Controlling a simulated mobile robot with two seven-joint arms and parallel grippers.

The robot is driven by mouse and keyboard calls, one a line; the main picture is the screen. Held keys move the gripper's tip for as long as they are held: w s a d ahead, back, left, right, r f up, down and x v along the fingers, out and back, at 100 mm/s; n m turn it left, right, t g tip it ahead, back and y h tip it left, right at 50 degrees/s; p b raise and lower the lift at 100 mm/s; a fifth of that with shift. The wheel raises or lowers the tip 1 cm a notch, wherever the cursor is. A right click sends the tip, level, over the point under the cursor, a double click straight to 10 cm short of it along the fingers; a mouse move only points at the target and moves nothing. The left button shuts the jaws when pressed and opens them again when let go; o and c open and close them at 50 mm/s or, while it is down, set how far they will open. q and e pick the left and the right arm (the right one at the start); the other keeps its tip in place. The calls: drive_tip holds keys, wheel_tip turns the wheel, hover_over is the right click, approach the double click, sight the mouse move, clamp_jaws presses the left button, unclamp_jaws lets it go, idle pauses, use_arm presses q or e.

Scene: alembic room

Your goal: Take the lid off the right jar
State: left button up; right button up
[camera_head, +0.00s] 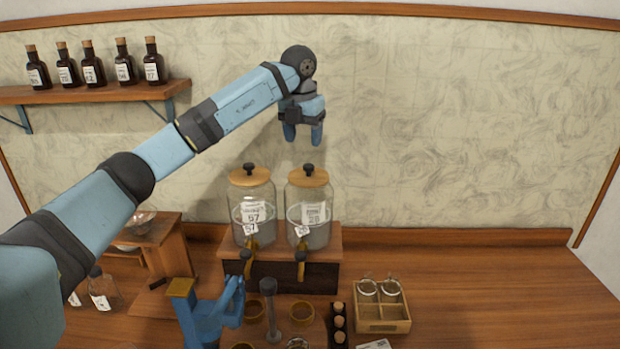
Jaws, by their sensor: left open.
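The right jar (310,228) is clear glass with a white label and a tap at its base. Its round wooden lid (308,178) with a black knob (308,168) sits on top. The similar left jar (252,208), also with a wooden lid (249,177) and black knob, stands close beside it. My left gripper (303,138) points down with its fingers apart and empty, a little above the right jar's lid and not touching it. My right gripper is not in view.
Both jars stand on a wooden riser (325,280) on the table (490,285). In front are a blue device (208,318), a grey post (270,312) and a compartment box (383,318). A shelf of dark bottles (120,91) is at upper left. The table's right side is clear.

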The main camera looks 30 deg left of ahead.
sight(308, 165)
use_arm(q)
wheel_tip(308, 165, down, 3)
drive_tip(key=shift+w+r, duration=0.1)
drive_tip(key=shift+r, duration=0.1)
drive_tip(key=shift+w+f, duration=0.1)
drive_tip(key=shift+f, duration=0.35)
drive_tip(key=f, duration=0.1)
drive_tip(key=f+p, duration=0.1)
drive_tip(key=f, duration=0.1)
drive_tip(key=w+f, duration=0.1)
drive_tip(key=f, duration=0.1)
drive_tip(key=shift+d+p, duration=0.3)
drive_tip(key=c, duration=1)
